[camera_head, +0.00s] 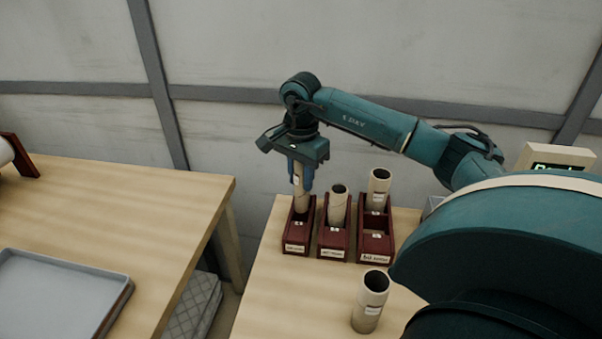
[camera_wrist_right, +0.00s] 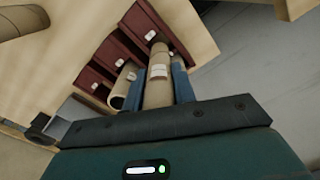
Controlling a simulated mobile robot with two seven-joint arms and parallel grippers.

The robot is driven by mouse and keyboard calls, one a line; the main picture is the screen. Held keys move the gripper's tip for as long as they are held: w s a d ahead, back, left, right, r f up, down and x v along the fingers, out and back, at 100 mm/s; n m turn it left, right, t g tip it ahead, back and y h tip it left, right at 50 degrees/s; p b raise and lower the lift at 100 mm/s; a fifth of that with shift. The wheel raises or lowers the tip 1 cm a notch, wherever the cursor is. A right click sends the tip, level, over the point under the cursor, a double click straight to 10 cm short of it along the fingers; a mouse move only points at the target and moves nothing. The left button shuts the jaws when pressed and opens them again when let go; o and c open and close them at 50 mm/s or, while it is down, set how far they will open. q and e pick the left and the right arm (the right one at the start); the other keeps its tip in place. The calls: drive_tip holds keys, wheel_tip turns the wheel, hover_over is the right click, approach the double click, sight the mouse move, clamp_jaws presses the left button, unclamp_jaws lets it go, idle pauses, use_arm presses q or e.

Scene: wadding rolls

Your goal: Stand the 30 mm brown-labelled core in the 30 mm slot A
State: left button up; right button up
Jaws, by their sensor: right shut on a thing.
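My right gripper (camera_head: 299,187) is shut on a slim tan core (camera_head: 300,200) with a pale label, held upright at the leftmost dark red rack (camera_head: 296,238). The core's lower end is at the rack's back slot; I cannot tell how deep it sits. In the right wrist view the same core (camera_wrist_right: 158,82) stands between my blue fingers (camera_wrist_right: 160,85), its far end towards a red rack (camera_wrist_right: 146,22). The label's colour and the rack's lettering are too small to be sure of. My left gripper is not in view.
The middle rack (camera_head: 333,243) holds a core (camera_head: 338,204). The right rack (camera_head: 376,248) has a core (camera_head: 379,188) in its back slot and an empty front slot. A wider core (camera_head: 370,302) stands on the table in front. A grey tray (camera_head: 60,285) lies on the left table.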

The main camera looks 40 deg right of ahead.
sight(301, 197)
drive_tip(key=shift+f+b, duration=0.4)
drive_tip(key=shift+f, duration=0.35)
drive_tip(key=shift+f+b, duration=0.65)
drive_tip(key=shift+f, duration=0.25)
drive_tip(key=shift+f+b, duration=0.9)
drive_tip(key=shift+f, duration=0.6)
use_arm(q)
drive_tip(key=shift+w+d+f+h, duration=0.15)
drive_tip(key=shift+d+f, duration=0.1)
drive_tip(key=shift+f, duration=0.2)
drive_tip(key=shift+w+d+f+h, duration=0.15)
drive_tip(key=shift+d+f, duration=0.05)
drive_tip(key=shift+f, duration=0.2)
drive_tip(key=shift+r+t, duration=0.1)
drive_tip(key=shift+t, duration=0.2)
use_arm(e)
drive_tip(key=o, duration=0.8)
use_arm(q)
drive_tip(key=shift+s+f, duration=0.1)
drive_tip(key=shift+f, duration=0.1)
use_arm(e)
drive_tip(key=shift+o, duration=1.1)
